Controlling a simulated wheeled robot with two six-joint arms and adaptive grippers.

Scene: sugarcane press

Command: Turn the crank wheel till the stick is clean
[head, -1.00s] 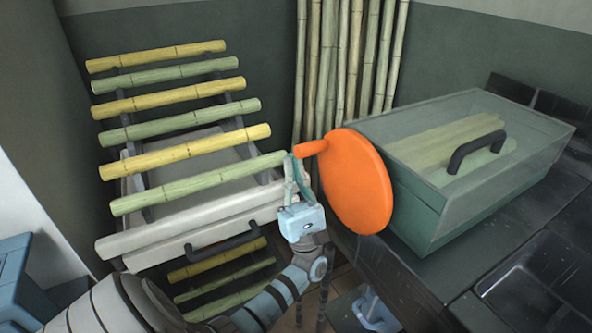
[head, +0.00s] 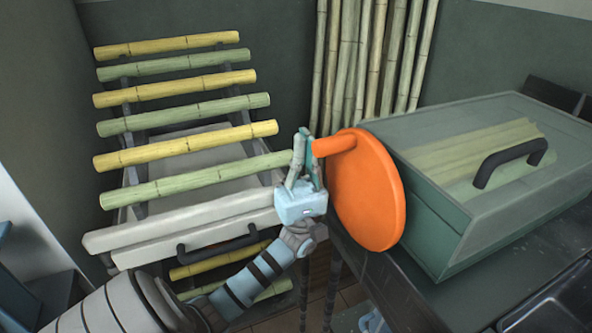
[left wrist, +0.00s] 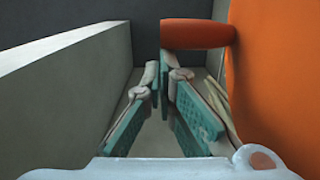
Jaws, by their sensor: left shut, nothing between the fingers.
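The orange crank wheel (head: 370,195) stands upright on the left side of the green press box (head: 450,215). Its orange handle peg (head: 333,146) sticks out to the left near the top. My left gripper (head: 303,140) is beside the peg's free end, its fingertips close together and empty. In the left wrist view the fingertips (left wrist: 160,70) are together just left of and below the peg (left wrist: 197,35), not around it; I cannot tell if they touch. Light green cane sticks (head: 475,145) lie under the box's clear lid with a black handle (head: 510,162). My right gripper is not seen.
A rack of yellow and green bamboo poles (head: 185,123) stands left, above a white drawer unit (head: 185,228) with a dark handle. More bamboo (head: 365,60) leans against the back wall. The dark counter (head: 400,290) carries the press.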

